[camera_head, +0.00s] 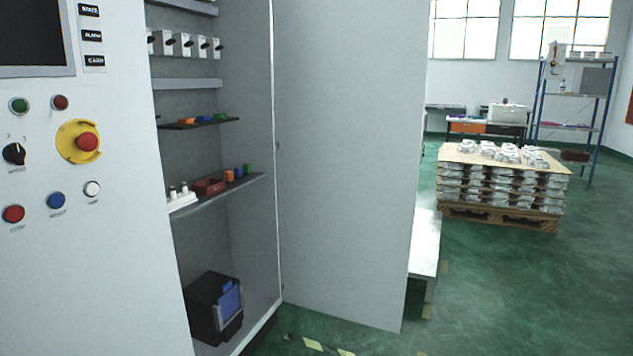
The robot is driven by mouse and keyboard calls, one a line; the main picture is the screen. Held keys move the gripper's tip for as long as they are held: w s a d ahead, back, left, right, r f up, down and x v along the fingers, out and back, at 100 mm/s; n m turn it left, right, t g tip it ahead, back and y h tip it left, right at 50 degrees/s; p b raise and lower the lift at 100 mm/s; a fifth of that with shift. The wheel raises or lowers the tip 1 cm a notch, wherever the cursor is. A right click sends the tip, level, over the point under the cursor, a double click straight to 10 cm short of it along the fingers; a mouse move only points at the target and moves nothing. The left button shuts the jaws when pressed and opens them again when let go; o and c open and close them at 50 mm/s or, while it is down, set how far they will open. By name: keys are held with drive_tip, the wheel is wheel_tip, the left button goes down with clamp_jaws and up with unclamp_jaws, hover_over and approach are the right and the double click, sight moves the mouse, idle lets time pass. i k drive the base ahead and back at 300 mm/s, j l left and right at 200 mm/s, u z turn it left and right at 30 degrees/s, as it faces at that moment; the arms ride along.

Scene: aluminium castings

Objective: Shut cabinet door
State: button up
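The cabinet (255,235) stands open in the left half of the head view, with its shelves and contents showing. Its door (345,160) is a tall plain grey-white panel, swung wide open and hinged on the right side of the opening. The door's top is cut off by the picture's edge. Its lower edge hangs a little above the green floor. No handle shows on the face I see. My gripper is not in view.
A control panel with buttons and a red emergency stop (87,142) is left of the opening. Behind the door is a low light bench (425,245). A pallet (497,216) stacked with castings stands at the right. Green floor (530,300) is clear at the front right.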

sight(350, 76)
drive_tip(key=i+l+z, duration=0.55)
drive_tip(key=i, duration=0.2)
drive_tip(key=i+l+z, duration=0.15)
drive_tip(key=i+z, duration=0.15)
drive_tip(key=i, duration=0.15)
drive_tip(key=i+z, duration=0.45)
drive_tip(key=i, duration=1.25)
drive_tip(key=i+l+u, duration=0.1)
drive_tip(key=i+u, duration=0.35)
drive_tip(key=i+l+u, duration=0.25)
drive_tip(key=u, duration=0.25)
drive_tip(key=i+l+u, duration=0.1)
drive_tip(key=u, duration=0.35)
drive_tip(key=i+l+u, duration=0.25)
drive_tip(key=u, duration=0.15)
drive_tip(key=i+l+u, duration=0.25)
drive_tip(key=u, duration=0.2)
drive_tip(key=i+l+u, duration=0.1)
drive_tip(key=l+u, duration=0.15)
drive_tip(key=u, duration=0.2)
drive_tip(key=l+u, duration=0.45)
drive_tip(key=i+l+u, duration=0.15)
drive_tip(key=l+u, duration=0.25)
drive_tip(key=i+l+u, duration=0.1)
drive_tip(key=l+u, duration=0.25)
drive_tip(key=k+l, duration=0.1)
drive_tip(key=l, duration=0.5)
